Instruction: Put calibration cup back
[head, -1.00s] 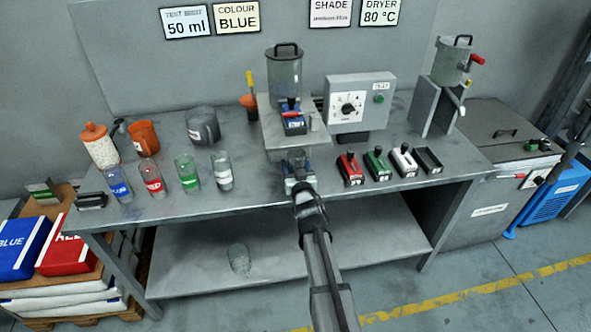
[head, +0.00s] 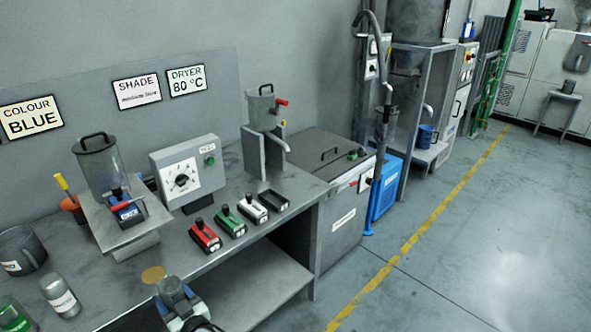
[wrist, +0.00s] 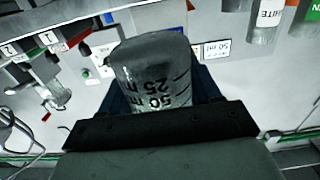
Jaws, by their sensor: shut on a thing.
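My gripper (head: 184,308) is shut on the calibration cup (wrist: 153,70), a grey, see-through cup with black "50 ml" and "25 ml" marks. In the wrist view the cup sits between the dark fingers of my gripper (wrist: 163,92). In the head view the cup (head: 172,288) shows at the bottom, by the bench's front edge. A flat tan disc (head: 153,274) lies bare on the bench just behind it. I cannot tell from this angle how high the cup is held.
Behind stands the hopper (head: 100,168) on its grey stand, with a blue slide in it. A labelled glass (head: 60,296) and grey jug (head: 22,252) stand left.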

